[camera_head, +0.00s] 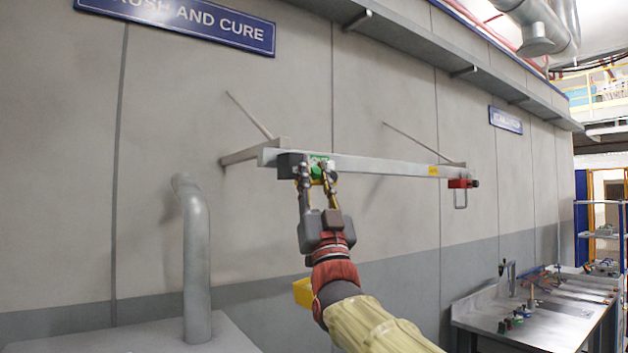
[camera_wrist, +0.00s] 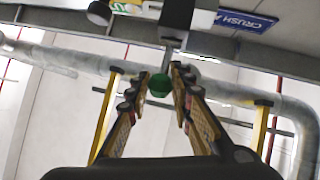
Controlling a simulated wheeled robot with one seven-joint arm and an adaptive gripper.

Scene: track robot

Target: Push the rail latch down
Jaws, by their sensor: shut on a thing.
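A grey rail (camera_head: 385,166) runs along the wall on brackets. A dark block (camera_head: 290,165) sits at its left end with a green label (camera_head: 318,158) beside it. A green round knob (camera_head: 316,172) is below the label, between the fingers of my gripper (camera_head: 315,176). In the wrist view the knob (camera_wrist: 160,85) sits on a thin stem from the block (camera_wrist: 180,14), and my gripper (camera_wrist: 160,88) is shut on it. A red piece with a metal loop (camera_head: 462,184) is at the rail's right end. The fingers partly hide the knob in the head view.
A grey pipe (camera_head: 194,255) rises from a grey surface at the lower left. A metal bench (camera_head: 550,325) with small items stands at the lower right. The wall space below the rail is mostly clear. A blue sign (camera_head: 180,20) hangs above.

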